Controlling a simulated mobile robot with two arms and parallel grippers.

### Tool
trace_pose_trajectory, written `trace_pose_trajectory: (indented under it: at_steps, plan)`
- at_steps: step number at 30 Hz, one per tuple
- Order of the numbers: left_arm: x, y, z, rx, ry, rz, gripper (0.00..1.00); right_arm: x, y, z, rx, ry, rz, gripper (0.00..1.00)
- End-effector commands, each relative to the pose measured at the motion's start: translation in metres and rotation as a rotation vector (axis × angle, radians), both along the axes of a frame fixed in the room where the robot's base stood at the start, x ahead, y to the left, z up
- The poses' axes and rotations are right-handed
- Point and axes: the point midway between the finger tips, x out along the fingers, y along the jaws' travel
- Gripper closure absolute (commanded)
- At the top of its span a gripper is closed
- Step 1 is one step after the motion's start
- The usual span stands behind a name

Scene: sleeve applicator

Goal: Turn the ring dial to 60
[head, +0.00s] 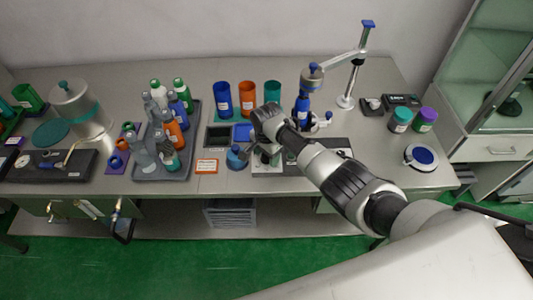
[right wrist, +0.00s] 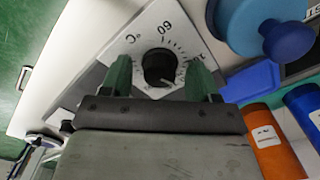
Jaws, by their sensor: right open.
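The dial is a round black knob (right wrist: 158,65) on a white plate (right wrist: 140,45) printed with tick marks, "C°" and "60" in the right wrist view. A small pale mark shows on the knob's lower edge; which number it points at is unclear. My right gripper (right wrist: 160,80) is open, with one green finger on each side of the knob. I cannot tell whether they touch it. In the head view my right gripper (head: 256,153) reaches down over the white plate (head: 268,169), and the knob is hidden there. My left gripper is not in view.
A blue round-topped object (head: 237,157) stands just left of my gripper. Blue (head: 222,99), orange (head: 247,98) and teal (head: 272,97) cups stand behind. A grey tray (head: 177,172) of bottles is on the left. A blue press device (head: 303,108) stands behind my arm.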

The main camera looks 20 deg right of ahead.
Motion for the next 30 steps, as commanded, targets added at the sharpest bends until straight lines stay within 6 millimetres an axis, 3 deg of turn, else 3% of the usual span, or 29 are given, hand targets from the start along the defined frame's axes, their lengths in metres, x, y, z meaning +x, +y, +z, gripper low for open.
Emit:
trace_pose_trajectory:
  at_steps: [1, 10, 20, 30]
  plan:
    - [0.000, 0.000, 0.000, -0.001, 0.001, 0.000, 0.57, 0.000, 0.000, 0.000, 0.000, 0.000, 0.000, 0.44]
    - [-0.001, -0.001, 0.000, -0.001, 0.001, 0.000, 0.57, 0.000, 0.000, 0.000, 0.000, 0.000, 0.000, 0.89]
    - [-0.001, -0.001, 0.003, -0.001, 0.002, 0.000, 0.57, 0.000, 0.000, 0.001, 0.001, 0.001, 0.049, 0.88]
    - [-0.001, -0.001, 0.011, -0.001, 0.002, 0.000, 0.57, 0.000, 0.001, 0.002, 0.002, 0.001, 0.289, 0.88]
